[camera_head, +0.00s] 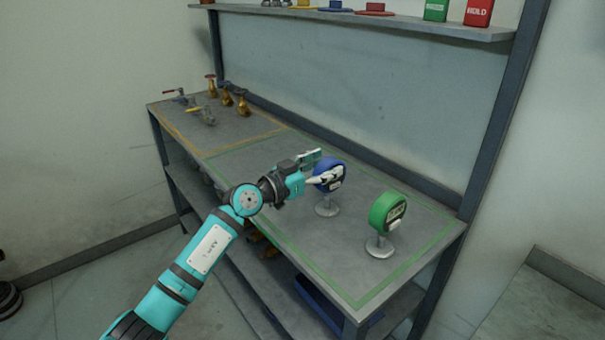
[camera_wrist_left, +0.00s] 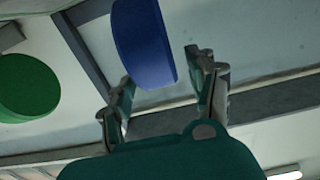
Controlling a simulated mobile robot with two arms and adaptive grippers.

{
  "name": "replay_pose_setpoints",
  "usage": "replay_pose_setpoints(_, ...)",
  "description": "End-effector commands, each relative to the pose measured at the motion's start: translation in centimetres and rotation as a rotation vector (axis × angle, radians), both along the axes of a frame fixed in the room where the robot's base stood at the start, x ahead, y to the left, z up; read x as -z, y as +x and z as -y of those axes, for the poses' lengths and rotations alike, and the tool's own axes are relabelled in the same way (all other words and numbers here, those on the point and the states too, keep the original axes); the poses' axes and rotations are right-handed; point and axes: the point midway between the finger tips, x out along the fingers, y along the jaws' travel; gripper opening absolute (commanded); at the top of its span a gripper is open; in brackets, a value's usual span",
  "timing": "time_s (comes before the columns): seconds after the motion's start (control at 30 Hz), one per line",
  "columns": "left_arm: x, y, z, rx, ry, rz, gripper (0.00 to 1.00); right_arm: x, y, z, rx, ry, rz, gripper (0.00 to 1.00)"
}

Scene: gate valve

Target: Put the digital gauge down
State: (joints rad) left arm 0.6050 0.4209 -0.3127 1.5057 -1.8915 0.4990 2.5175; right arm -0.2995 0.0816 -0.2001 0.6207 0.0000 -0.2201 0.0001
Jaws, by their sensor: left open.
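A blue round gauge (camera_head: 329,175) stands upright on a round metal foot on the workbench (camera_head: 350,262), inside the green outlined area. A green round gauge with a display (camera_head: 388,212) stands to its right on a similar foot. I cannot tell which is the digital gauge by name; the green one shows a display-like face. My left gripper (camera_head: 318,168) is at the blue gauge, its fingers overlapping it in the head view. In the left wrist view the blue gauge (camera_wrist_left: 144,42) lies beyond and between the spread fingers, and the green gauge (camera_wrist_left: 28,88) is at the left.
Several brass valves (camera_head: 227,97) stand in the yellow outlined area at the far left of the bench. A shelf (camera_head: 400,24) above holds green and red boxes and coloured parts. A lower shelf holds a blue tray (camera_head: 318,301). The bench front between the gauges is clear.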

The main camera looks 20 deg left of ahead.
Motion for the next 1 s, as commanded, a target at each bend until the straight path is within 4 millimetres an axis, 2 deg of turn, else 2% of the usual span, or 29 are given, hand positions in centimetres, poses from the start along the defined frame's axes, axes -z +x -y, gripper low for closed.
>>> replay_pose_setpoints(0.2, 0.0, -4.2, -2.8, -0.001, 0.004, 0.000, 0.58, -0.6, 0.0, 0.1, -0.001, -0.001, -0.001, 0.00)
replay_pose_setpoints(0.43, 0.0, -7.3, -4.8, -0.001, 0.003, -0.001, 0.58, -0.6, 0.0, 0.1, -0.001, -0.001, -0.001, 0.00)
replay_pose_setpoints(0.6, -0.1, -8.1, -5.4, 0.000, 0.001, 0.001, 0.58, -0.6, 0.0, 0.0, -0.001, 0.000, -0.001, 0.00)
replay_pose_setpoints(1.0, -0.1, -8.1, -5.4, 0.000, 0.001, 0.001, 0.58, -0.6, -0.1, -0.2, 0.001, 0.002, -0.001, 0.00)
